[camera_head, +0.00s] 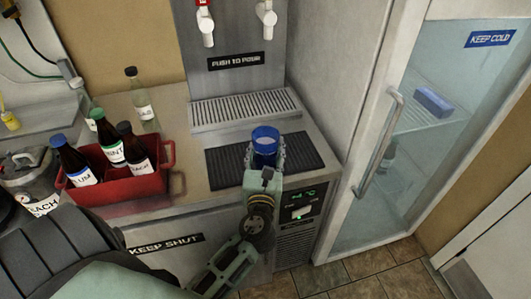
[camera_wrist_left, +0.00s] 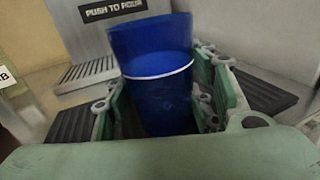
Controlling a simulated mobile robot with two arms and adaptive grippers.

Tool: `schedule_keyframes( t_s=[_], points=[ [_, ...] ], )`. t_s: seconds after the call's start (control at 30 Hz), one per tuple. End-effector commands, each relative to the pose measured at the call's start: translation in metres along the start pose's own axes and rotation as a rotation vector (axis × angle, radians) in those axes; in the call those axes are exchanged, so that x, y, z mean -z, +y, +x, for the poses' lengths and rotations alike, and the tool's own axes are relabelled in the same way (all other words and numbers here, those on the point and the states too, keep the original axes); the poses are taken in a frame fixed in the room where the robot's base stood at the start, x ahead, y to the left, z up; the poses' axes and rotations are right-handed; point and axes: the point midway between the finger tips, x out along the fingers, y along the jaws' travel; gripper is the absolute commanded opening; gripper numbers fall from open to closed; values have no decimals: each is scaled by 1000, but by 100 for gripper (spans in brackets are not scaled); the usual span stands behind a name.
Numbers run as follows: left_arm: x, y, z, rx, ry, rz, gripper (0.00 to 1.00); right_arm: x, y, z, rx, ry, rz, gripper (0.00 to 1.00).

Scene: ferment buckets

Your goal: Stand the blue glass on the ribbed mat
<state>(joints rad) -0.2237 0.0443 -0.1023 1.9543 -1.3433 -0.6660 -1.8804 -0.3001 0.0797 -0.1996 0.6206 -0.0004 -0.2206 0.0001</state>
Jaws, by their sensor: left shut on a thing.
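The blue glass (camera_head: 265,137) is upright over the black ribbed mat (camera_head: 226,168) on the steel counter. My left gripper (camera_head: 265,158) is shut on the glass, with its fingers on either side of it. The left wrist view shows the blue glass (camera_wrist_left: 158,85) with a white band, between the green fingers. The ribbed mat (camera_wrist_left: 258,92) also shows there on both sides of the gripper. Whether the base of the glass touches the mat is hidden by the gripper. My right gripper is not in view.
A drip grate (camera_head: 240,108) lies behind the mat below two taps. A red crate (camera_head: 118,185) with several bottles stands to the left, and a clear bottle (camera_head: 143,103) stands behind it. A glass-doored fridge (camera_head: 430,130) is at the right.

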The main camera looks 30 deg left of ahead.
Motion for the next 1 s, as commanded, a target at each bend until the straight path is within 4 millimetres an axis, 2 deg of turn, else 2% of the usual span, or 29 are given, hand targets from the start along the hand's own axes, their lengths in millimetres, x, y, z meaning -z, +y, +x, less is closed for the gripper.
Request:
schedule_keyframes(
  t_s=[0.3, 0.33, 0.5, 0.87, 1.0],
  points=[
    [1, 0, 0, 0, -4, -1, 17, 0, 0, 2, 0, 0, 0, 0],
    [2, 0, 0, 0, -1, -1, 52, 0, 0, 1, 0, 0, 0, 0],
    [1, 0, 0, 0, -1, -1, 67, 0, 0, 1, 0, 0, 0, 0],
    [-2, 0, 0, 0, -1, -1, 69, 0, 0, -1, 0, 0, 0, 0],
    [1, -1, -14, 3, 1, -1, 69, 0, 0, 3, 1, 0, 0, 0]
  ],
)
